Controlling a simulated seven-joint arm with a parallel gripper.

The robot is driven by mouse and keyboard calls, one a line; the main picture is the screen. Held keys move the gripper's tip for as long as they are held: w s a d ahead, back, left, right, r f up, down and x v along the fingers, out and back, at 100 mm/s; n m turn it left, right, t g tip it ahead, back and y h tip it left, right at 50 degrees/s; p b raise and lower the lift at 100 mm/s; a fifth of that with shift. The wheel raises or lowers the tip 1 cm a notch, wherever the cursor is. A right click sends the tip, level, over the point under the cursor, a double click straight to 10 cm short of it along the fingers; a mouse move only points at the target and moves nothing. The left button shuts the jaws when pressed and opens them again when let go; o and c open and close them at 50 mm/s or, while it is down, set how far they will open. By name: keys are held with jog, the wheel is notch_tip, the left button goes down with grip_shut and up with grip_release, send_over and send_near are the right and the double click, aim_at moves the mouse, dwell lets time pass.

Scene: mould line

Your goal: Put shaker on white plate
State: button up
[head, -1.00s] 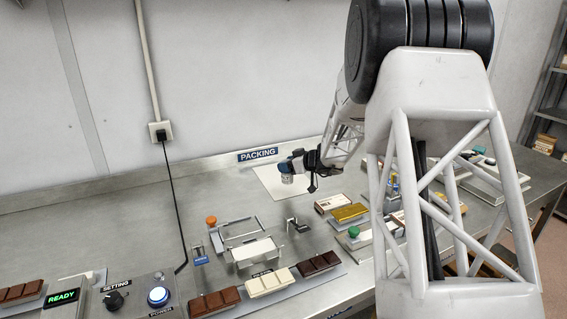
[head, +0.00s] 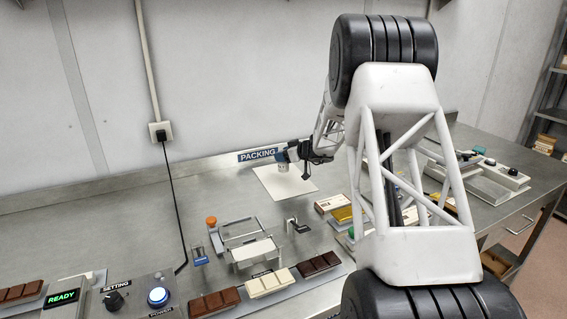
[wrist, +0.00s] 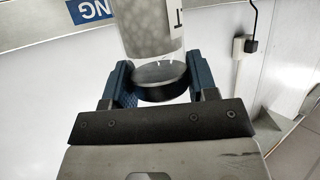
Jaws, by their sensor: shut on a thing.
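My gripper (head: 285,153) has blue fingers and is shut on the shaker (head: 282,158). In the wrist view the shaker (wrist: 152,35) shows a pale grey speckled body with a dark round end between the fingers (wrist: 160,85). Part of a dark letter shows on its side. The white plate (head: 287,187) is a flat white square on the steel bench below the packing sign. The gripper and shaker appear over its back edge in the head view, apparently raised above it. The exact height cannot be told.
The packing sign (head: 257,155) is on the ledge behind the plate. In front stand a metal frame with an orange knob (head: 211,221) and a small black-handled fixture (head: 297,226). Chocolate bars (head: 272,283) line the front. Boxes (head: 330,204) lie right of the plate. The plate's visible surface looks clear.

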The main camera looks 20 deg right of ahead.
jog(key=shift+w+d+f, duration=0.1)
jog(key=shift+w, duration=0.2)
jog(key=shift+f, duration=1.7)
jog(key=shift+f, duration=0.15)
jog(key=o, duration=1)
jog(key=shift+s+r, duration=0.1)
jog(key=shift+r, duration=0.1)
jog(key=shift+v, duration=5.9)
